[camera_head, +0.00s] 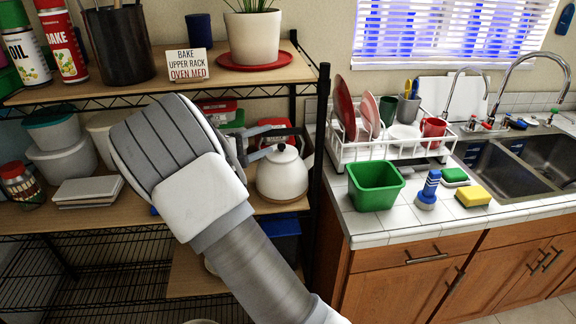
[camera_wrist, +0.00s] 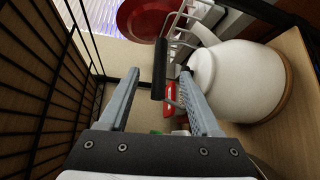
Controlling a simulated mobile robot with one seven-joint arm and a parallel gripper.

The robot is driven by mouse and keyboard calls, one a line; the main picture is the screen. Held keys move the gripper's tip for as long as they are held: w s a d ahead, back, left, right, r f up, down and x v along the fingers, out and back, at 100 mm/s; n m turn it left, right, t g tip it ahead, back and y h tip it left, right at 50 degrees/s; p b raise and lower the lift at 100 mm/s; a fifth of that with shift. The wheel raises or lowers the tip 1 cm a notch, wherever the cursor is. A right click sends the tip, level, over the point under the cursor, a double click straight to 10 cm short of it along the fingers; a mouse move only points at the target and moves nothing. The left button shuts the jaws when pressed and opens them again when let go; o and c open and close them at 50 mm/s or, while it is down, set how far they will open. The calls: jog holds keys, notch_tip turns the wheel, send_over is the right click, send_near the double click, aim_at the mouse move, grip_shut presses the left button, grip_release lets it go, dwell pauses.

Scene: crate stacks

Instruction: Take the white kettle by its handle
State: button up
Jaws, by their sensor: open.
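The white kettle (camera_head: 282,178) stands upright on the middle shelf board, near the rack's right post. It has a rounded body and a pale brown base. In the wrist view, the kettle (camera_wrist: 240,82) fills the right side, beside the right finger. A dark upright bar (camera_wrist: 158,68) shows between the fingertips and looks like the kettle's handle grip; how it joins the body is unclear. My gripper (camera_head: 284,135) reaches in from the left, just above the kettle. In the wrist view, my gripper (camera_wrist: 157,82) is open, with its fingers on either side of the bar. I cannot tell whether they touch it.
The upper shelf (camera_head: 235,75) with a potted plant (camera_head: 253,35) and a sign (camera_head: 187,65) is close above. The black rack post (camera_head: 319,150) stands just right of the kettle. White tubs (camera_head: 62,160) are at left. A counter with a green bin (camera_head: 375,187) lies beyond.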

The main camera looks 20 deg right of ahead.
aim_at(284, 132)
jog(key=x, duration=0.9)
jog(key=shift+w+d+f+p, duration=0.15)
jog(key=shift+w+d+p, duration=0.1)
jog(key=shift+d+p, duration=0.1)
grip_shut()
dwell(0.8)
dwell(0.4)
